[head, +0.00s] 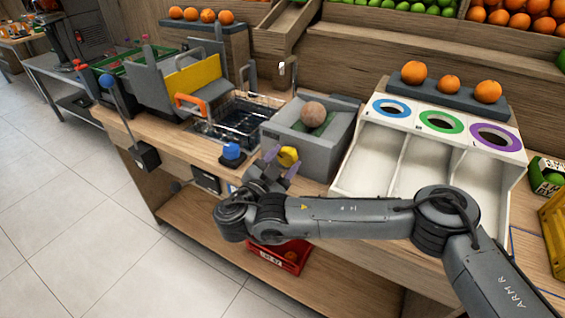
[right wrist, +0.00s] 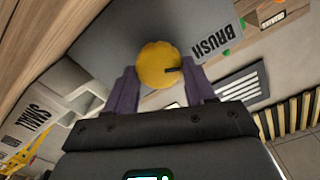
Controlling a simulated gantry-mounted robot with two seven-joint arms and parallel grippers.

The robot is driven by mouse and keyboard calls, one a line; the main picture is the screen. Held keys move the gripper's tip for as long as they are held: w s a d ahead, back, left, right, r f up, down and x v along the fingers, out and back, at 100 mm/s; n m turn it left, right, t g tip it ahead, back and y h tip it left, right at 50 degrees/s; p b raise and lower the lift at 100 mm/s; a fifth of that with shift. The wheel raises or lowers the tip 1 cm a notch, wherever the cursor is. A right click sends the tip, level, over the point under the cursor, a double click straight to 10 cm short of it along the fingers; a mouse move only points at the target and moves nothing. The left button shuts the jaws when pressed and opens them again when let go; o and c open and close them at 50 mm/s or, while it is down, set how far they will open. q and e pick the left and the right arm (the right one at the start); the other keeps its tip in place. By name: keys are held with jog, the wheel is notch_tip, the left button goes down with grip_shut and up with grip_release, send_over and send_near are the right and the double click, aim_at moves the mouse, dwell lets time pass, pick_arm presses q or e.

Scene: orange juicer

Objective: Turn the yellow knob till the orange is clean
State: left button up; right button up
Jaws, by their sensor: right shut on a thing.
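The yellow knob (head: 288,156) is on the front of a grey box (head: 345,125), and it also shows in the right wrist view (right wrist: 157,62) with a dark mark on its face. My right gripper (head: 279,162) has its purple fingers on either side of the knob and is shut on it. The orange (head: 313,113) sits in the top of the grey box and looks dull and brownish, with something green beside it. The underside of the orange is hidden. My left gripper is not in view.
A white sorter (head: 360,171) with blue, green and purple rings stands right of the box. A sink basin (head: 246,117) and a blue knob (head: 232,151) are to its left. A red crate (head: 288,256) is on the lower shelf.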

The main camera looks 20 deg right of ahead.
jog(key=m+p, duration=0.1)
jog(key=m, duration=0.4)
jog(key=shift+m+p, duration=0.35)
jog(key=shift+m, duration=0.65)
jog(key=shift+f, duration=0.1)
jog(key=o, duration=1)
jog(key=shift+s, duration=0.1)
